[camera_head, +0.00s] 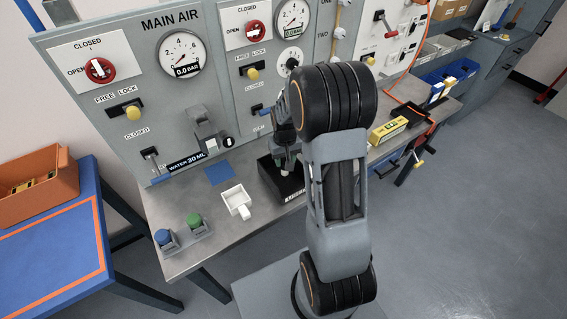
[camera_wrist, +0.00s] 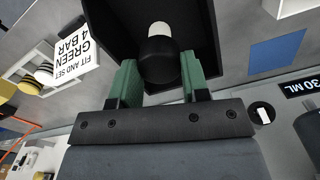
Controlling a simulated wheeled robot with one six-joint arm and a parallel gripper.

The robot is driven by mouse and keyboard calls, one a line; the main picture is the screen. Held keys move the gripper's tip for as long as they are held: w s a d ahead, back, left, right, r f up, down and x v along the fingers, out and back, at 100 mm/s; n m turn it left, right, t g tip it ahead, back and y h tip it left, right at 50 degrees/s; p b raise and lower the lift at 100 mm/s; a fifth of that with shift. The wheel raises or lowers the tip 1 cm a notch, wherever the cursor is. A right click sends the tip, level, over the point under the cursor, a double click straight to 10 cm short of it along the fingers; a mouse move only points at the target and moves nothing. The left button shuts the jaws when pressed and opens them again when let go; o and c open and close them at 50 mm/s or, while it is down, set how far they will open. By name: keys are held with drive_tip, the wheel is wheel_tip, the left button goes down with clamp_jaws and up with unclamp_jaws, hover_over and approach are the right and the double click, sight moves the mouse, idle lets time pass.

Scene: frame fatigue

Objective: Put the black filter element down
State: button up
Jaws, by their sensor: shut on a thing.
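My gripper (camera_wrist: 160,78) has green fingers closed on the black filter element (camera_wrist: 159,62), a dark rounded piece with a white part (camera_wrist: 159,30) beyond it in the wrist view. The element appears over or inside a black tray (camera_wrist: 112,25); I cannot tell whether it touches the tray floor. In the head view the black tray (camera_head: 284,190) sits on the grey bench, partly covered by my arm. My arm hides most of the gripper and the element there.
A white dish (camera_head: 237,200) and a blue square (camera_head: 219,174) lie left of the tray. Blue (camera_head: 166,239) and green (camera_head: 198,224) knobs stand near the bench's front left. A valve panel (camera_head: 150,85) rises behind. A yellow box (camera_head: 388,131) lies to the right.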

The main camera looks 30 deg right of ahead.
sight(284, 163)
drive_tip(key=shift+w+f, duration=0.25)
drive_tip(key=shift+f, duration=0.05)
drive_tip(key=f, duration=0.2)
drive_tip(key=p, duration=0.1)
drive_tip(key=shift+w+f, duration=0.25)
drive_tip(key=shift+f, duration=0.55)
drive_tip(key=shift+f, duration=0.2)
drive_tip(key=o, duration=1)
drive_tip(key=shift+r, duration=0.15)
